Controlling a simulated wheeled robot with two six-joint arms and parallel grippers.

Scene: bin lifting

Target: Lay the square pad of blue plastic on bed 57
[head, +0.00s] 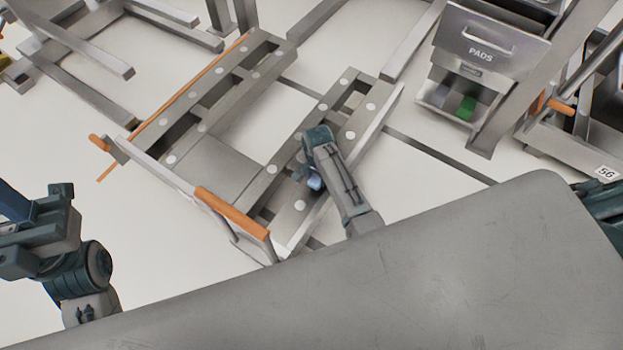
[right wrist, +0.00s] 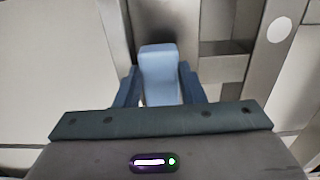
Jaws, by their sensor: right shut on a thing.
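My right gripper (head: 314,180) is shut on the blue pad (head: 313,184), of which only a small part shows beside the fingers. In the right wrist view the pad (right wrist: 160,75) sits between the two dark blue fingers (right wrist: 160,90). Below is a grey metal bed frame (head: 222,160) with pale round spots along its rails and orange handles. The gripper is over its right rail; I cannot tell whether the pad touches it. No number shows on this frame. My left arm is at the left edge; its fingers (head: 12,200) are only partly in view.
A grey PADS dispenser (head: 490,50) at upper right has a tray with a green pad (head: 466,107). A frame labelled 56 (head: 605,173) stands at the right edge. More metal frames (head: 85,60) lie at upper left. A large grey surface (head: 400,270) fills the foreground.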

